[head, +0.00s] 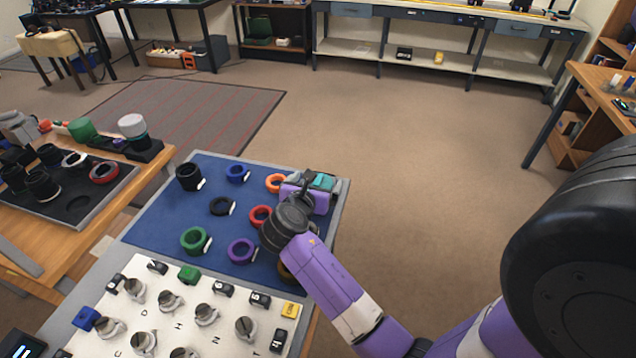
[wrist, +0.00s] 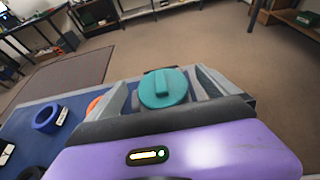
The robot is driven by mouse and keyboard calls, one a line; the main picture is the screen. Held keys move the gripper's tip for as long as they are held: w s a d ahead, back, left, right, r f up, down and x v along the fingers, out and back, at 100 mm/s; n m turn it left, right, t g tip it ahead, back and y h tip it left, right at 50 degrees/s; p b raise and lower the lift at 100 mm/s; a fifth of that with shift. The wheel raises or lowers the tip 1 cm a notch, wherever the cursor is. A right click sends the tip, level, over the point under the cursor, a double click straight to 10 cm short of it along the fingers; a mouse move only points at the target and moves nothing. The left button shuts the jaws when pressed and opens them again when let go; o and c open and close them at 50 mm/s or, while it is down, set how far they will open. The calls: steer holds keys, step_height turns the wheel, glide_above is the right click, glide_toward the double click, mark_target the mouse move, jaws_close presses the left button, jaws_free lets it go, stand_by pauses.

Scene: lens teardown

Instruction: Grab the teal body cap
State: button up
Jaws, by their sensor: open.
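The teal body cap (wrist: 163,88) is a round disc with a raised bar across it. In the wrist view it sits between the two spread fingers of my gripper (wrist: 168,84), with a little of the cap's sides clear of them. In the head view a bit of the teal cap (head: 323,182) shows at the mat's far right corner, right by my gripper (head: 318,186), which partly hides it. My gripper is open. I cannot tell how deep the cap lies between the fingers.
A blue mat (head: 165,222) carries several coloured rings, among them an orange ring (head: 275,183), a red ring (head: 260,216) and a blue ring (wrist: 48,117). A white board (head: 185,330) with metal knobs lies nearer. Open carpet lies beyond the mat's right edge.

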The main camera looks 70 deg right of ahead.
steer(key=c, duration=1.4)
steer(key=shift+r, duration=0.1)
